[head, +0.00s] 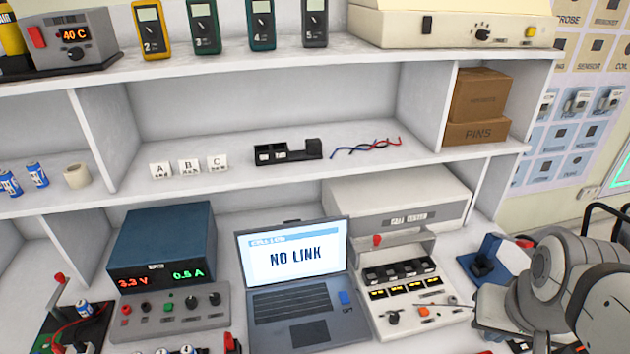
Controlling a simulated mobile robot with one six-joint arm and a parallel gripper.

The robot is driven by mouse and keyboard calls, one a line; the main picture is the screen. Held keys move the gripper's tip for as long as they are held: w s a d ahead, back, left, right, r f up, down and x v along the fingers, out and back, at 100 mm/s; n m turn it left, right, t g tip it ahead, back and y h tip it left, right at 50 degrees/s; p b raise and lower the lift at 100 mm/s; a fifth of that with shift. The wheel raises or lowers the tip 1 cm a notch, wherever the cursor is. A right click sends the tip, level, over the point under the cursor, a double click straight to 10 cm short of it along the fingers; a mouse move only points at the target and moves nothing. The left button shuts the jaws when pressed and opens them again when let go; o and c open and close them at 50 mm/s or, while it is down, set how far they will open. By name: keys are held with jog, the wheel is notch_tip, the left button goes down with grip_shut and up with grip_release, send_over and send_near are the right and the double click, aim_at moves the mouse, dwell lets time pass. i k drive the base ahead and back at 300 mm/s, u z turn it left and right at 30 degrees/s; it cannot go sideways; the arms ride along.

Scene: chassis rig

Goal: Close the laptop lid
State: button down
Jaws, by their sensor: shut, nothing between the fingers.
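The laptop stands open on the bench, its lid (296,254) raised and leaning back a little. Its lit screen reads NO LINK. The keyboard base (308,314) lies flat in front of the lid, with a blue patch at its right side. Part of my arm shows at the lower right, well to the right of the laptop and apart from it.
A blue power supply (163,248) stands left of the laptop. A white device with a red-knobbed lever (405,285) stands close on its right. A blue fixture (487,262) is farther right. Shelves rise behind. Small parts lie along the front left.

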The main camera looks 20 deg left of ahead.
aim_at(297, 250)
jog(key=u, duration=0.6)
jog(key=i, duration=0.85)
jog(key=u, duration=0.4)
jog(key=k, duration=0.95)
jog(key=u, duration=0.15)
jog(key=i, duration=0.95)
jog(key=z, duration=0.05)
